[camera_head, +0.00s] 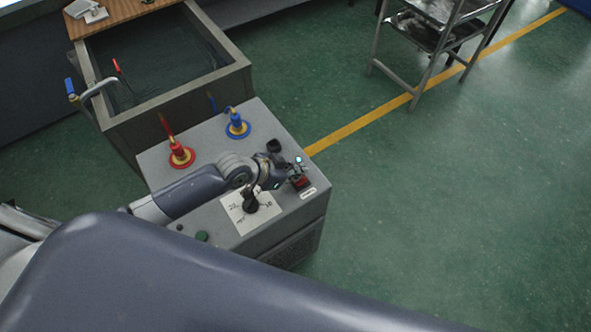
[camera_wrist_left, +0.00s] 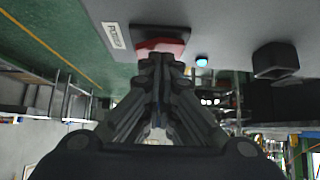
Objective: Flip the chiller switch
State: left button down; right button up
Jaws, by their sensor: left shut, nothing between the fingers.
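The grey chiller (camera_head: 215,143) stands below the middle of the head view, its sloped top carrying the controls. A red switch (camera_head: 301,184) sits near its right edge beside a small white label; it also shows in the left wrist view (camera_wrist_left: 160,46), straight ahead of the fingers. My left gripper (camera_head: 287,173) reaches over the top from the left. In the left wrist view its fingers (camera_wrist_left: 159,62) are together and empty, with the tips at the lower edge of the red switch. I cannot tell whether they touch. The fingers hide part of the switch.
A lit indicator (camera_wrist_left: 201,61) and a black knob (camera_wrist_left: 275,60) lie beside the switch. A black dial on a white plate (camera_head: 251,201), a red valve (camera_head: 180,152) and a blue valve (camera_head: 237,125) share the top. A metal cart (camera_head: 432,45) stands behind; green floor is clear right.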

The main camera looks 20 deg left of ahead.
pick_arm(q)
jog(key=shift+w+r+p, duration=0.1)
jog(key=shift+r+p, duration=0.4)
jog(key=shift+r, duration=0.1)
jog(key=r+p, duration=0.3)
jog(key=shift+w+a+r+p, duration=0.15)
jog(key=shift+a+r+p, duration=0.05)
jog(key=shift+r+p, duration=0.1)
jog(key=a+b+v, duration=0.1)
jog(key=b+v, duration=0.1)
jog(key=v, duration=0.7)
jog(key=shift+a, duration=0.3)
jog(key=shift+w+f, duration=0.1)
jog(key=shift+f, duration=0.05)
